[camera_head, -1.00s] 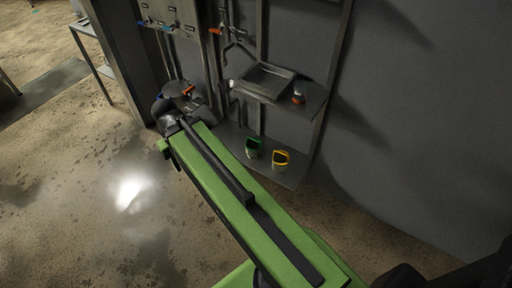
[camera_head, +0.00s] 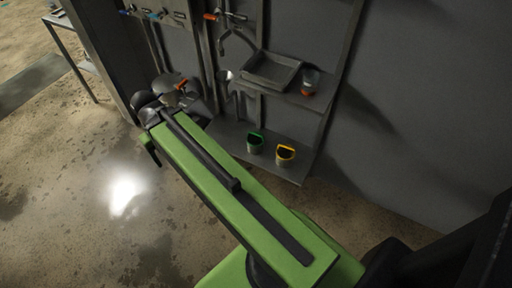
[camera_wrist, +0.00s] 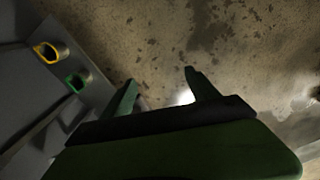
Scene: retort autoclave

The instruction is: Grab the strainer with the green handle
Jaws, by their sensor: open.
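The strainer with the green handle (camera_head: 255,146) stands on the lower metal shelf in the head view, to the right of my arm. It also shows in the wrist view (camera_wrist: 75,83), left of my gripper. My gripper (camera_wrist: 159,80) is open and empty, its two fingers spread over bare floor and clear of the strainer. In the head view my green arm reaches toward the upper left, and its fingers are not clearly seen.
A yellow-handled strainer (camera_head: 286,155) stands close to the right of the green one. An upper shelf with a grey tray (camera_head: 271,72) and a cup with an orange base (camera_head: 310,82) hangs above them. A grey wall (camera_head: 430,120) is behind.

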